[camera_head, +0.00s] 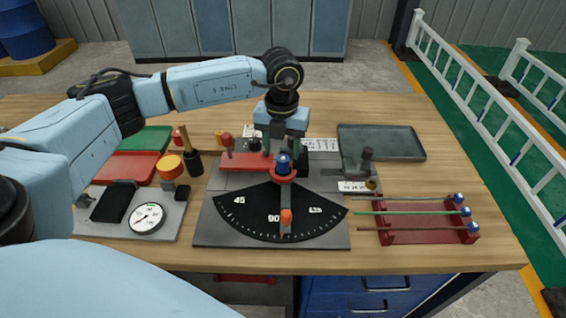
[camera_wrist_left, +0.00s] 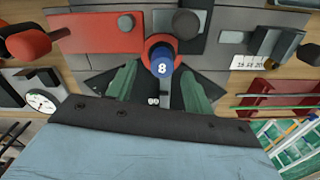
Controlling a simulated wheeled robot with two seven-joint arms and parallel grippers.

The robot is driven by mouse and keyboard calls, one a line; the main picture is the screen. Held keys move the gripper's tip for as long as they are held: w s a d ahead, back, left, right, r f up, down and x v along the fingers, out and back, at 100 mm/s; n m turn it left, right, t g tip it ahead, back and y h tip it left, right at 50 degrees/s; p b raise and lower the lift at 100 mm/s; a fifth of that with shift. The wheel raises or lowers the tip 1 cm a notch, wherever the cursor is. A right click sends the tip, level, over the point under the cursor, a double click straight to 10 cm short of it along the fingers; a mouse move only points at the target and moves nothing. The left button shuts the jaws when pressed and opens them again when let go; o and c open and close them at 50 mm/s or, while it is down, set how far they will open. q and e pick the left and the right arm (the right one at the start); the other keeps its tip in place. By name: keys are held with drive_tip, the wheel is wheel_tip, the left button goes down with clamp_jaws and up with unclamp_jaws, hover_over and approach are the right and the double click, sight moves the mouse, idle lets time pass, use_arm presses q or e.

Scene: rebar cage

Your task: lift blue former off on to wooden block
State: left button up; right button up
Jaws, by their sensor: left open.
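The blue former (camera_head: 283,162) is a short blue cylinder standing in a red ring (camera_head: 284,176) at the pivot of the bending plate. In the left wrist view the blue former (camera_wrist_left: 162,62) shows a white 8 on its top. My left gripper (camera_head: 282,151) points down just behind and above it in the head view. Its green fingers (camera_wrist_left: 160,92) are spread apart, with the former just beyond their tips and nothing held. I cannot clearly make out a wooden block; the gripper and arm hide part of the area behind the former. My right gripper is not in view.
A black angle dial (camera_head: 250,215) and a lever with an orange knob (camera_head: 286,216) lie in front. A red bar (camera_head: 245,162) is at left, a clamp (camera_head: 366,160) at right. A red rack (camera_head: 425,222) holds rods. A grey tray (camera_head: 380,143) stands behind.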

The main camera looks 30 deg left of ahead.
sight(283, 158)
use_arm(q)
drive_tip(key=shift+w+d+f, duration=0.1)
drive_tip(key=shift+w+f, duration=0.05)
drive_tip(key=shift+f, duration=1.8)
clamp_jaws()
